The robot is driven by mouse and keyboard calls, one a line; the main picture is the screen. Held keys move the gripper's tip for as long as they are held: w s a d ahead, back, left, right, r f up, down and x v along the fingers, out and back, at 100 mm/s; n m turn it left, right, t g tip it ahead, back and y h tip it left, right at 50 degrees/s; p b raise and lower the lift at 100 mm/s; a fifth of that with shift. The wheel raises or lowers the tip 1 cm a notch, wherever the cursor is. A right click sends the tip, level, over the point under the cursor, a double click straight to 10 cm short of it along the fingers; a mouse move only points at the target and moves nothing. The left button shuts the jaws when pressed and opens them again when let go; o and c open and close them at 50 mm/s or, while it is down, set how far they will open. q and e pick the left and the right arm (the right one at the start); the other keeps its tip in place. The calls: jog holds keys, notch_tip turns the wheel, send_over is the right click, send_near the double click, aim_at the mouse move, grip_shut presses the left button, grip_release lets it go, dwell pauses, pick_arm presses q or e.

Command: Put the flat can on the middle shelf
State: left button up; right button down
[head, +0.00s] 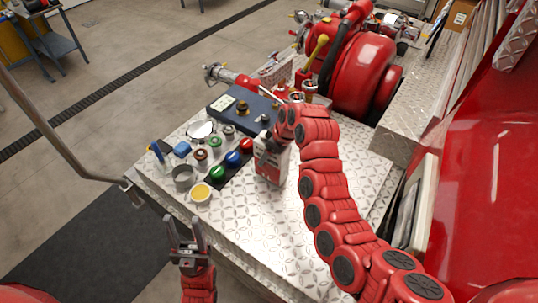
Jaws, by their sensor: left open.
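On the diamond-plate bumper deck (240,208) stand low round items: a shallow tin with a yellow top (201,192), a dark grey round can (183,177) and a shiny silver disc (201,131). I cannot tell for certain which one is the flat can. My left gripper (187,232) is open and empty, off the deck's near left edge, below the yellow-topped tin. My right arm (325,190) crosses the deck, its end by an upright red and grey container (270,166). Its fingers are not clear, so any hold is uncertain. I cannot identify the middle shelf.
A large red pump (361,75) stands behind. A metal rail (65,145) runs along the left. A grey cart (52,43) stands far left. Bare deck lies toward the front.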

jog(key=shift+f, duration=0.6)
jog(key=shift+f, duration=0.1)
grip_release()
jog(key=shift+s, duration=0.1)
